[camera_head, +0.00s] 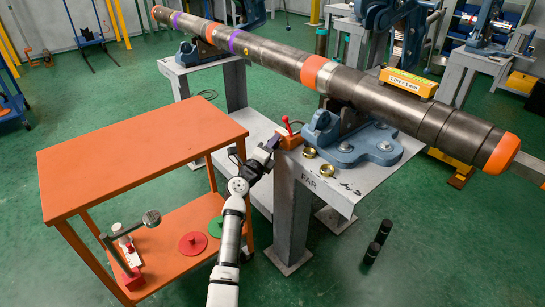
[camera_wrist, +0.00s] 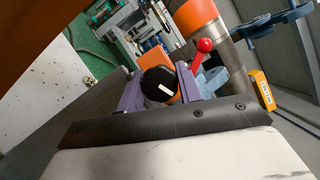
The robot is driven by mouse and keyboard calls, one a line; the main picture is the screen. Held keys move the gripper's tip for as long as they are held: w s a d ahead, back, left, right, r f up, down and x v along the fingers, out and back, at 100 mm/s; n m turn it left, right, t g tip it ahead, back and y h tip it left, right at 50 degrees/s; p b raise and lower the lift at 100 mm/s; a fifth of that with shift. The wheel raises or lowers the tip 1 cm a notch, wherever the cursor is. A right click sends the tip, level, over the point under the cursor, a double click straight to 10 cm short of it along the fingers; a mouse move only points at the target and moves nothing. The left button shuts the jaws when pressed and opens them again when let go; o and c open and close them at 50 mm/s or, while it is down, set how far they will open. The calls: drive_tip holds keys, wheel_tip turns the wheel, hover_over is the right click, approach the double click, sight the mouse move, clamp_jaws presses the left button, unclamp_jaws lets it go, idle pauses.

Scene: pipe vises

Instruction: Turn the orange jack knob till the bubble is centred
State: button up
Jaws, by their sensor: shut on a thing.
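My gripper (camera_head: 272,143) is at the left edge of the grey steel stand, beside a small red block with a red-tipped lever. In the wrist view its two purple fingers (camera_wrist: 160,80) close on either side of the jack knob (camera_wrist: 158,86). The knob shows a dark round face with a white mark, and an orange part shows behind it. The yellow level (camera_head: 408,82) lies on top of the long dark pipe (camera_head: 265,52). A yellow piece by the pipe in the wrist view (camera_wrist: 262,90) looks like the same level. The bubble is too small to read.
A blue vise base (camera_head: 345,138) carries the pipe above the stand (camera_head: 310,185), with brass parts in front. An orange cart (camera_head: 130,150) stands to the left, with red and green discs on its lower shelf.

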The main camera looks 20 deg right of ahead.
drive_tip(key=m+h+b, duration=0.1)
drive_tip(key=m+b, duration=0.1)
drive_tip(key=b, duration=0.2)
drive_tip(key=f+m+h+b, duration=0.1)
drive_tip(key=m+b, duration=0.2)
drive_tip(key=b, duration=0.2)
drive_tip(key=shift+f, duration=0.1)
drive_tip(key=m+h+b, duration=0.1)
drive_tip(key=m+b, duration=0.1)
drive_tip(key=b, duration=0.2)
drive_tip(key=m+g+h+b, duration=0.1)
drive_tip(key=m+b, duration=0.2)
drive_tip(key=b, duration=0.2)
drive_tip(key=m+g+b, duration=0.1)
drive_tip(key=m+b, duration=0.1)
drive_tip(key=b, duration=0.2)
drive_tip(key=m+g+h+b, duration=0.1)
drive_tip(key=m+b, duration=0.2)
drive_tip(key=b, duration=0.1)
drive_tip(key=shift+r+g+h, duration=0.2)
drive_tip(key=shift+g+h, duration=0.1)
drive_tip(key=shift+r+m+g+h+b, duration=0.15)
drive_tip(key=shift+m+g+b, duration=0.15)
drive_tip(key=shift+m+b, duration=0.4)
drive_tip(key=shift+r+m+g+h+b, duration=0.15)
drive_tip(key=shift+m+g+b, duration=0.15)
drive_tip(key=shift+m+b, duration=0.35)
drive_tip(key=shift+m, duration=0.25)
drive_tip(key=o, duration=0.7)
